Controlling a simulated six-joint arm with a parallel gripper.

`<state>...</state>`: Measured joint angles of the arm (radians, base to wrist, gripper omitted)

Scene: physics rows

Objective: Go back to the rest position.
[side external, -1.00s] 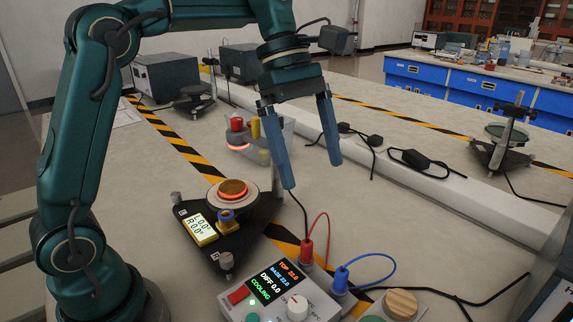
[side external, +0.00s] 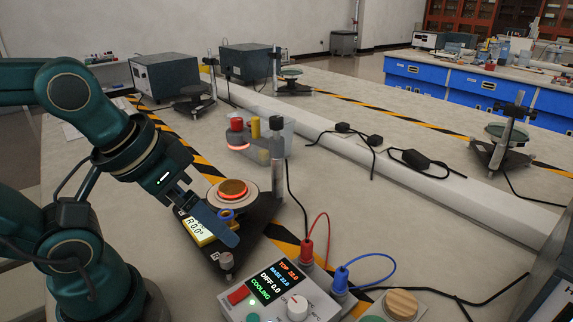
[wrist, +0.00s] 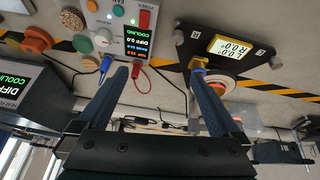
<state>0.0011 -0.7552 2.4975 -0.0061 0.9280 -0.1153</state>
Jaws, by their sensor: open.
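My gripper (side external: 209,209) is at the left in the side view, low and close to my base. In that view it overlaps the front of the black triangular stand (side external: 237,258). In the wrist view its two blue fingers (wrist: 163,95) are spread apart with nothing between them. The stand carries a round plate with an orange-lit ring (side external: 234,190) and a yellow-framed level display (side external: 199,232), which a finger partly covers in the side view. I cannot tell how far above the stand the fingers are.
A control box (side external: 279,293) with a screen reading COOLING stands at the front, with red and blue cables plugged in. A clear container (side external: 281,137) with red and yellow items stands behind the stand. A white cable channel (side external: 420,185) crosses the bench. The bench right of the stand is mostly free.

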